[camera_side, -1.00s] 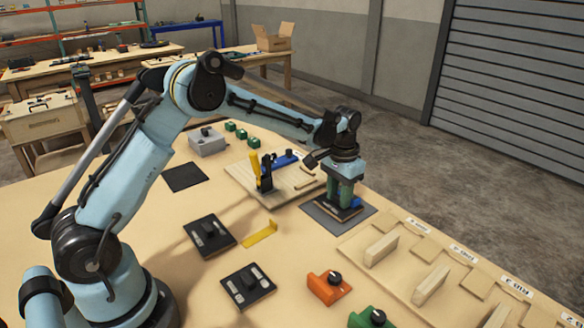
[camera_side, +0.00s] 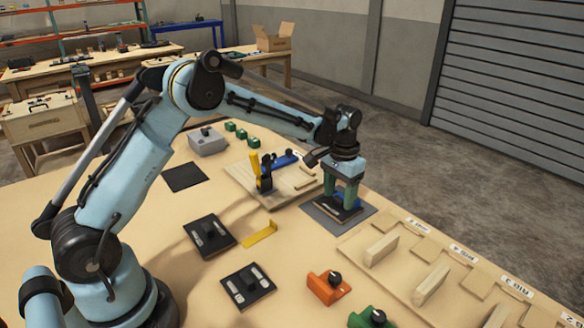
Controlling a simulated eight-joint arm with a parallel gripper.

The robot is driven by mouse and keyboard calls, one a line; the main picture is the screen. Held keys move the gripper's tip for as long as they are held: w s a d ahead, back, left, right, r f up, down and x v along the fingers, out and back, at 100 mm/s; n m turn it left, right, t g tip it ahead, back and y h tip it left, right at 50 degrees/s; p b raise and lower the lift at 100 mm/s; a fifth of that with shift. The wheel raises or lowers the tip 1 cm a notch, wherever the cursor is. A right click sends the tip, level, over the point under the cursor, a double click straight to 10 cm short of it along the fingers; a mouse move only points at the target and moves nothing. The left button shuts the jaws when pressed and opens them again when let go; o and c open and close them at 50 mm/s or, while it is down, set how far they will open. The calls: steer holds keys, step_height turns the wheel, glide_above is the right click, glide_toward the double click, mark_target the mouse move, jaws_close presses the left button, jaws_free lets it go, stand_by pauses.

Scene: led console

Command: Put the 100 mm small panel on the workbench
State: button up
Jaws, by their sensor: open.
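My gripper (camera_side: 342,197) points down over a dark grey mat (camera_side: 322,222) at the right of the workbench (camera_side: 190,285). Its green fingers are open, on or just above a small dark panel (camera_side: 341,213) with a pale edge that lies on the mat. The fingers partly hide this panel, and I cannot tell whether they touch it. No size label is readable, so I cannot confirm it is the 100 mm one. A blue part shows beside the fingers.
A wooden fixture (camera_side: 272,194) with a yellow-handled clamp (camera_side: 258,170) stands left of the gripper. Two black plates (camera_side: 209,235) lie left of centre near a yellow bracket (camera_side: 260,234). An orange block (camera_side: 328,287) and a labelled wooden rack (camera_side: 400,275) are in front.

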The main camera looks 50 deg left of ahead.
mark_target(339, 199)
steer(key=s+r+t, duration=0.1)
steer(key=s+r, duration=0.2)
steer(key=r, duration=0.5)
steer(key=s+r+t, duration=0.1)
steer(key=s+r, duration=0.2)
steer(key=r, duration=0.5)
steer(key=s+d+f+t, duration=0.1)
steer(key=s+f+t, duration=0.1)
steer(key=s, duration=0.5)
steer(key=s+f+t, duration=0.2)
steer(key=s+t, duration=0.1)
steer(key=s, duration=0.5)
steer(key=shift+s+d+f, duration=0.2)
steer(key=shift+d, duration=0.15)
